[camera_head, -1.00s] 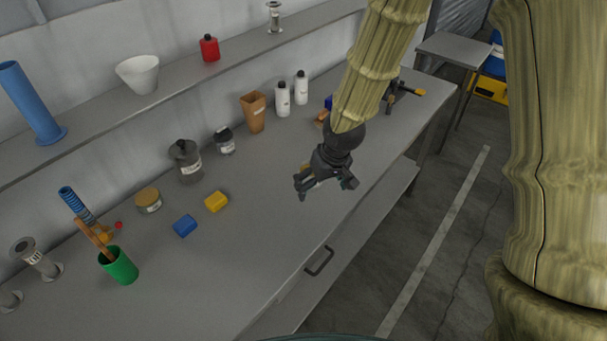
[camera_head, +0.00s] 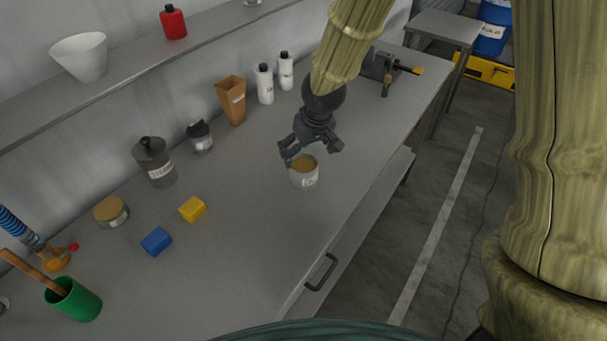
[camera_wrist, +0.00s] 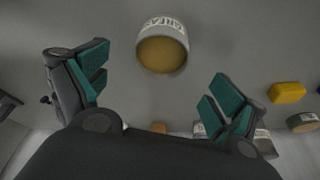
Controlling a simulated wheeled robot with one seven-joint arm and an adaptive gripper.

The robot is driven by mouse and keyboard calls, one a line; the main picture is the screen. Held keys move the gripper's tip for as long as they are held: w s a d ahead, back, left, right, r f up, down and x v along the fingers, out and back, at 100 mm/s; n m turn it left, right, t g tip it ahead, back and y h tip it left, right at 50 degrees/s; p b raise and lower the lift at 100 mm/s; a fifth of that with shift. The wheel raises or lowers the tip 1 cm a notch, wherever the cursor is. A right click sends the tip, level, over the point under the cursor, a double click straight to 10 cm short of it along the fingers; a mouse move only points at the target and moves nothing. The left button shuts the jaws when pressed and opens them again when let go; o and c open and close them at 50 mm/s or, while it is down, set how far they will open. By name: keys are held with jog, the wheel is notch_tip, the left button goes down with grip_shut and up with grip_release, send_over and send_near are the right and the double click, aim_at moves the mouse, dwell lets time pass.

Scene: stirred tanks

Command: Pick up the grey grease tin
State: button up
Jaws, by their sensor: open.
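The grey grease tin (camera_head: 305,172) stands upright on the workbench, with yellow-brown grease showing in its open top and a label on its side. My gripper (camera_head: 310,156) is just behind and above it in the head view, fingers spread. In the wrist view the tin (camera_wrist: 162,45) lies beyond the fingertips, roughly midway between the two teal-padded fingers of my gripper (camera_wrist: 160,85), with label letters on its side. The fingers are open and do not appear to touch the tin.
On the bench (camera_head: 240,265) stand a yellow block (camera_head: 192,209), a blue block (camera_head: 156,241), a jar with a tan lid (camera_head: 111,212), a dark-lidded jar (camera_head: 155,163) and a green cup (camera_head: 75,300). White bottles (camera_head: 265,84) stand behind. Bench around the tin is clear.

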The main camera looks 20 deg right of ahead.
aim_at(302, 170)
jog(key=x, duration=0.4)
jog(key=shift+w+a+p, duration=0.15)
jog(key=shift+a+p, duration=0.1)
jog(key=shift+p, duration=0.05)
jog(key=shift+p+x, duration=0.45)
jog(key=shift+x, duration=0.75)
jog(key=shift+d+p+x, duration=0.15)
jog(key=shift+p+x, duration=0.1)
jog(key=shift+x, duration=0.7)
jog(key=shift+d+p+x, duration=0.1)
jog(key=shift+p+x, duration=0.1)
jog(key=shift+x, duration=0.7)
jog(key=shift+f, duration=0.1)
jog(key=shift+s, duration=0.25)
jog(key=c, duration=1.2)
